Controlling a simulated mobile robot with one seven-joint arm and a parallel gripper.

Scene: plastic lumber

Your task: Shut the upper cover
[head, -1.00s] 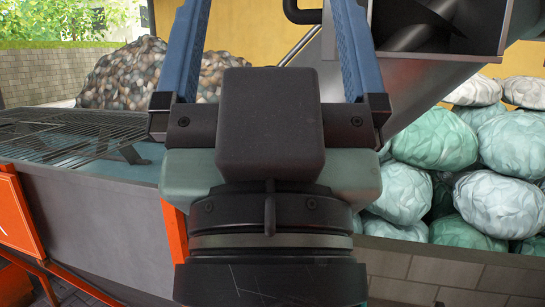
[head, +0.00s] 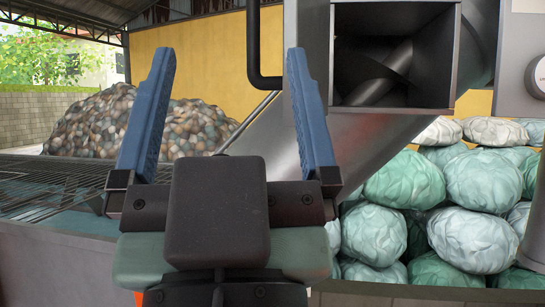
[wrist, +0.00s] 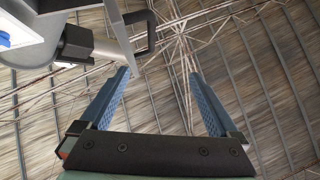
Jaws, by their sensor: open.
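A grey machine housing (head: 306,20) rises at the upper middle of the head view. A black bar handle (head: 253,45) sticks out from its left side; it looks like the handle of the upper cover, but I cannot tell the cover's outline. In the wrist view a black handle (wrist: 150,32) shows at the top, on a grey part. My gripper (head: 229,52) is open and empty, with blue fingers pointing up. In the head view the handle appears between the fingertips, nearer the right one; in the wrist view the fingers (wrist: 159,73) look apart from it.
A square opening (head: 395,55) with a screw inside sits right of the handle, and a slanted grey tube (head: 290,140) runs below. Pale green bales (head: 405,180) stand at the right. A wire mesh (head: 50,185) and a pile of flakes (head: 140,120) lie left.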

